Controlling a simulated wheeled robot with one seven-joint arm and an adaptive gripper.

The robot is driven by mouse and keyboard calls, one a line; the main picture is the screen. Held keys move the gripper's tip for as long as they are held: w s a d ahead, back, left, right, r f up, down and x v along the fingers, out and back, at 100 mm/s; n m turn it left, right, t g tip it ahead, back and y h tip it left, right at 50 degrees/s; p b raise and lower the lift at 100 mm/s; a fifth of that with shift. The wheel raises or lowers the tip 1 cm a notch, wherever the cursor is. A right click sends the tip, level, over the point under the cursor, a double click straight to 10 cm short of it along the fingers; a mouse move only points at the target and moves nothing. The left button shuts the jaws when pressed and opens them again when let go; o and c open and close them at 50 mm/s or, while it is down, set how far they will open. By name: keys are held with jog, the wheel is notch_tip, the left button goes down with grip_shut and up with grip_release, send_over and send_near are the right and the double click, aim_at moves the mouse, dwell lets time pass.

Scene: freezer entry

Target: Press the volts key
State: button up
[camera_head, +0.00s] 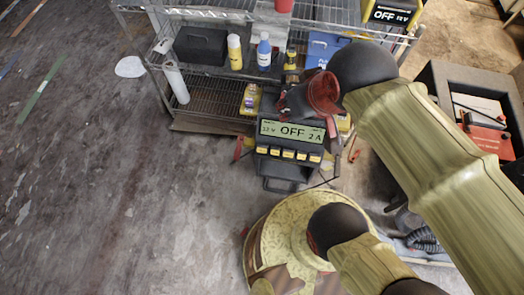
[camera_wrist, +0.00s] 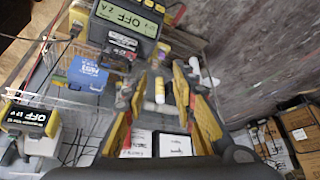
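A dark charger-like device (camera_head: 291,133) stands in the middle of the head view. Its lit display reads OFF, with 12 V at the left and 2 A at the right. A row of several yellow keys (camera_head: 288,155) lies below the display; their labels are too small to read, so I cannot tell which is volts. My gripper (camera_head: 297,101) is just above the device's top edge in the head view. In the wrist view my gripper (camera_wrist: 158,80) has its fingers apart, nothing held.
A wire shelf (camera_head: 215,97) behind holds bottles, a black box (camera_head: 201,45) and a blue box (camera_head: 322,46). A second yellow-and-black device (camera_head: 393,14) reading OFF stands at the upper right. A dark case (camera_head: 440,80) is at the right. The floor at the left is clear.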

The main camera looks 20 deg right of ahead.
jog(key=c, duration=0.6)
grip_shut()
dwell(0.8)
